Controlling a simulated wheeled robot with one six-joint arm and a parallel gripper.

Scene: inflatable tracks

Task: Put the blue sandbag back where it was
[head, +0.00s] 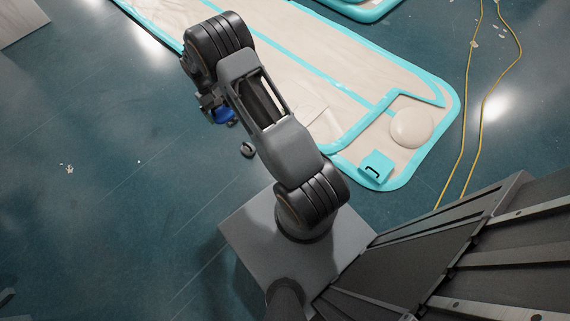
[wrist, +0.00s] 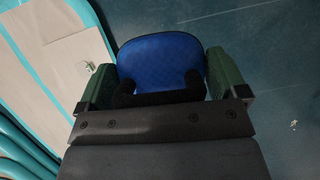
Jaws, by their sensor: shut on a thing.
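The blue sandbag (wrist: 160,62) is held between the two green finger pads of my gripper (wrist: 160,85) in the wrist view. A dark, handle-like part runs along its lower edge, and its far side is hidden. In the head view a small bit of the blue sandbag (head: 224,115) shows below the arm's wrist, over or near the left edge of the inflatable track. My gripper is mostly hidden there by the arm. I cannot tell how high the sandbag is above the floor.
A beige inflatable track (head: 310,58) with turquoise edges lies at centre and right. On its near end are a round cream cushion (head: 412,127) and a turquoise block with a handle (head: 375,167). A small dark object (head: 248,150) lies by the arm. Yellow cables (head: 468,105) run at right. The left floor is mostly clear.

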